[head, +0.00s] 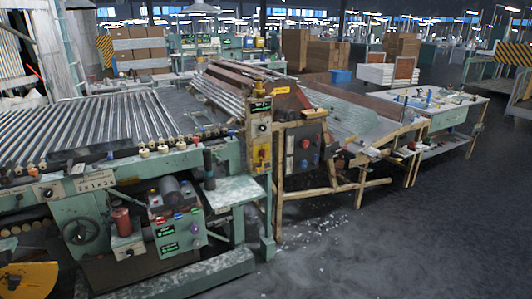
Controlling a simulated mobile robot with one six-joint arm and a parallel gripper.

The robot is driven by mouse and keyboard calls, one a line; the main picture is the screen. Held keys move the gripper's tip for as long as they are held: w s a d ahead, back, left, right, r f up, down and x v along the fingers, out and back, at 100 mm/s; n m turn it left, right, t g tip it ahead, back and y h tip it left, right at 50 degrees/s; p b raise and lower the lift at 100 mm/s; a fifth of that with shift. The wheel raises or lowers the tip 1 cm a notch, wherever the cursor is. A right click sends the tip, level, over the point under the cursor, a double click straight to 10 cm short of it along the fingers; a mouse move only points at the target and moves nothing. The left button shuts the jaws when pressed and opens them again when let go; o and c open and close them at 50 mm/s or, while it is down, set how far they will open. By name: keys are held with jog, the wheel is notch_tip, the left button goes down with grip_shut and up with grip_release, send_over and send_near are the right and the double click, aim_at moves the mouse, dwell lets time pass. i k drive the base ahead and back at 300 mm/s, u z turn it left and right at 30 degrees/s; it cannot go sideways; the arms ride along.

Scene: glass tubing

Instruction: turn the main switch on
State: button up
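No switch carries a label that I can read as the main switch. A yellow box with a red knob (261,156) sits on the upright post at the middle of the picture. Right of it, a dark grey panel (308,150) carries a round red knob (305,143). A grey-green control box (178,229) with coloured buttons and lit green displays is on the front of the green machine. The setting of each knob is too small to tell. My gripper is not in view.
The green roller machine (85,125) fills the left. A handwheel (85,229) and a small green side table (232,191) stick out at its front. A wooden-framed bench (375,125) runs to the right. Glass bits (315,232) litter the floor. The floor at right is clear.

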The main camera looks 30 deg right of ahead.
aim_at(262, 152)
jog(key=u, duration=0.05)
jog(key=i, duration=1)
jog(key=z, duration=0.05)
